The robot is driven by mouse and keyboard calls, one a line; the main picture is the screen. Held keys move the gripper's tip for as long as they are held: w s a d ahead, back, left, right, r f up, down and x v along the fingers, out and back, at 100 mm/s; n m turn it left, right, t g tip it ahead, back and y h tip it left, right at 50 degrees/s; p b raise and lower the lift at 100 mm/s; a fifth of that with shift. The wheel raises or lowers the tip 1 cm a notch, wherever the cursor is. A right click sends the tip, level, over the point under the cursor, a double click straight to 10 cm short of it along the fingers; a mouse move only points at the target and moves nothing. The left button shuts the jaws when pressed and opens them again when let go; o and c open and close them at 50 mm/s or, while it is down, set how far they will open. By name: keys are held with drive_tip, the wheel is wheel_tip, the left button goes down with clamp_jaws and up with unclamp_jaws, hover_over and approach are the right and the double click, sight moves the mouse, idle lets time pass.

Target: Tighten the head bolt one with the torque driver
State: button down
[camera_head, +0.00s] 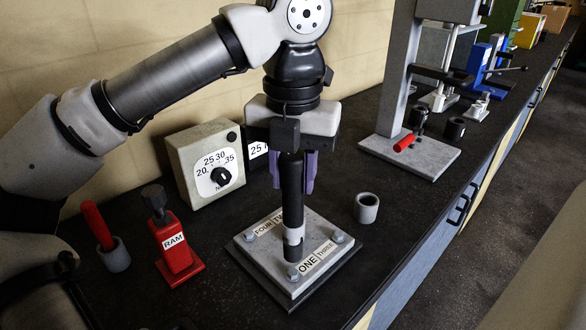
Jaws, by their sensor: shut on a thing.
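My gripper (295,172), with purple fingers, is shut on the black torque driver (292,205) and holds it upright. The driver has a light band near its lower end. That end is over the front part of the grey head plate (244,261), by head bolt one (293,273), next to the "ONE" label. The bolt shows just below and in front of the driver's tip; I cannot tell whether they touch. Other bolts show at the left corner (249,236) and right corner (338,237). The driver hides the plate's middle and part of the far label.
A beige dial box (209,160) and a small display reading 25 (258,150) stand behind. A red RAM jack (175,245) and a cup with a red handle (116,256) are left. A grey ring (367,207) is right, before a press base (435,160).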

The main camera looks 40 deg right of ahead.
sight(293, 207)
drive_tip(key=shift+f+b, duration=2)
drive_tip(key=shift+f, duration=0.8)
drive_tip(key=shift+f+b, duration=0.45)
drive_tip(key=shift+f, duration=0.05)
idle(0.4)
drive_tip(key=shift+r, duration=0.1)
idle(0.4)
drive_tip(key=shift+r+p, duration=2)
drive_tip(key=shift+r, duration=0.55)
drive_tip(key=shift+f, duration=0.15)
